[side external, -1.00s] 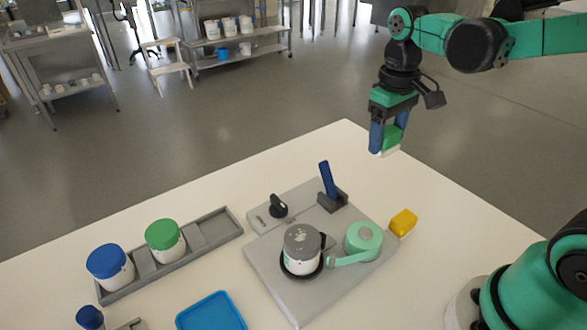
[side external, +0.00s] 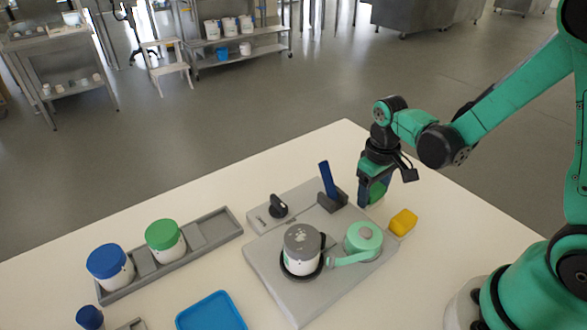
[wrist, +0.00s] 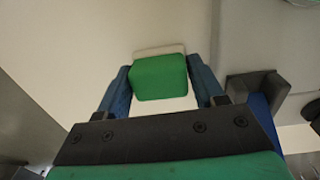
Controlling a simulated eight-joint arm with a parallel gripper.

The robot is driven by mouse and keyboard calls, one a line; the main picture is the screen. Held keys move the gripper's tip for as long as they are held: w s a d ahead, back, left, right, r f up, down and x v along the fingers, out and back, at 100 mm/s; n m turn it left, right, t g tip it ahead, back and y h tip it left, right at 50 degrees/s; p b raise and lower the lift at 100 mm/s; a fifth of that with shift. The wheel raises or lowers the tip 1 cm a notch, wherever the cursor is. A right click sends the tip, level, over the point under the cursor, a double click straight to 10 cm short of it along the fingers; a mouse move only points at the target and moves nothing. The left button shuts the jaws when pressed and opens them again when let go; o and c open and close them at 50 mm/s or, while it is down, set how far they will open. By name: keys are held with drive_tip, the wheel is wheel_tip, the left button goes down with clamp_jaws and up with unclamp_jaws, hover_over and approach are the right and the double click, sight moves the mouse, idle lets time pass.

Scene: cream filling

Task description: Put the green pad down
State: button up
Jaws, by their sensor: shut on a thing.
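The green pad (side external: 378,191) is held between the blue fingers of my gripper (side external: 375,195), low over the far right part of the white table. The fingers partly hide it in the side view. In the wrist view the green pad (wrist: 160,78) sits between the two fingertips (wrist: 161,88), its green face towards the camera and a whitish layer along its far edge. My gripper is shut on it. I cannot tell whether its underside touches the table.
A yellow pad (side external: 403,221) lies just right of my gripper. A blue-handled tool stands in a dark holder (side external: 332,202) close on the left, also in the wrist view (wrist: 245,84). The grey machine (side external: 310,285) with a grey-lidded jar (side external: 302,242) is nearer the camera.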

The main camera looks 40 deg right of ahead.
drive_tip(key=shift+f, duration=0.15)
drive_tip(key=o, duration=1.1)
wheel_tip(320, 180, up, 12)
drive_tip(key=shift+s+a+r+t, duration=0.15)
drive_tip(key=shift+s+a+t, duration=0.2)
drive_tip(key=shift+a+t, duration=0.7)
drive_tip(key=shift+s+a+r+t, duration=0.2)
drive_tip(key=shift+s+a+t, duration=0.35)
drive_tip(key=shift+t, duration=0.8)
drive_tip(key=shift+s+a+r+t, duration=0.15)
drive_tip(key=shift+s+a+t, duration=0.05)
drive_tip(key=shift+a+t, duration=0.9)
drive_tip(key=shift+d, duration=0.15)
